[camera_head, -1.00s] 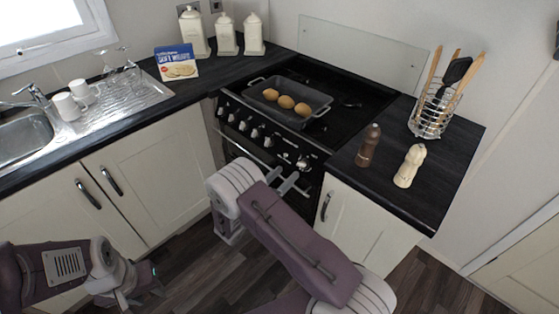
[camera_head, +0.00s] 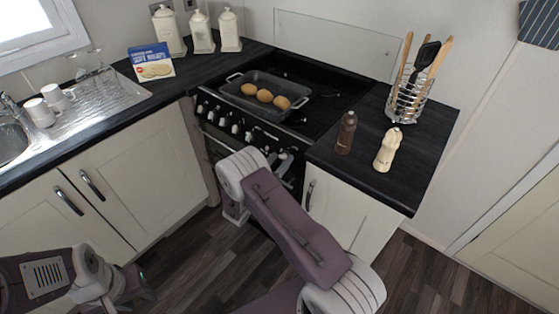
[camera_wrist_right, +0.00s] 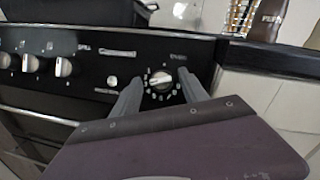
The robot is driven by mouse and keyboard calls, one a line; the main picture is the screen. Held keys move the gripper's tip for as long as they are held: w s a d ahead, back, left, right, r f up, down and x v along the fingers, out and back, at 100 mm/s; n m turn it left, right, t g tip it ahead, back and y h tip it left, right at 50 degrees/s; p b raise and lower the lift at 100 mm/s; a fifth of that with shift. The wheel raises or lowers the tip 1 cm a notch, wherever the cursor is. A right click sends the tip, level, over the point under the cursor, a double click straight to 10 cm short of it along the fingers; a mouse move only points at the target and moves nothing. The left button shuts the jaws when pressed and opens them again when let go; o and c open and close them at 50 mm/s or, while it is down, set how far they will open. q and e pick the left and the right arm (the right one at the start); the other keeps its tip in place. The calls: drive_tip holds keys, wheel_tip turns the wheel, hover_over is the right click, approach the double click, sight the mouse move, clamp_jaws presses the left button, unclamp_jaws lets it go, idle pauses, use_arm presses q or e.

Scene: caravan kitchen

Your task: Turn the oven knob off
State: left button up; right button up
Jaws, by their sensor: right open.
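The black oven (camera_head: 222,142) has a front panel with a row of silver knobs. In the right wrist view, one knob (camera_wrist_right: 160,80) with dial marks around it, at the right end of the panel, sits between the fingertips of my right gripper (camera_wrist_right: 161,78). That gripper is open, a finger on each side of the knob; I cannot tell whether they touch it. In the head view my right gripper (camera_head: 278,168) is at the right part of the oven front, partly hidden by my arm. My left gripper (camera_head: 128,287) is low at the left, away from the oven; its fingers are unclear.
A tray with several brown round items (camera_head: 249,89) sits on the hob. A brown mill (camera_head: 346,133), a cream mill (camera_head: 387,150) and a utensil rack (camera_head: 408,100) stand on the right counter. More knobs (camera_wrist_right: 63,67) lie left of my right gripper.

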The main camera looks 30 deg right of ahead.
clamp_jaws()
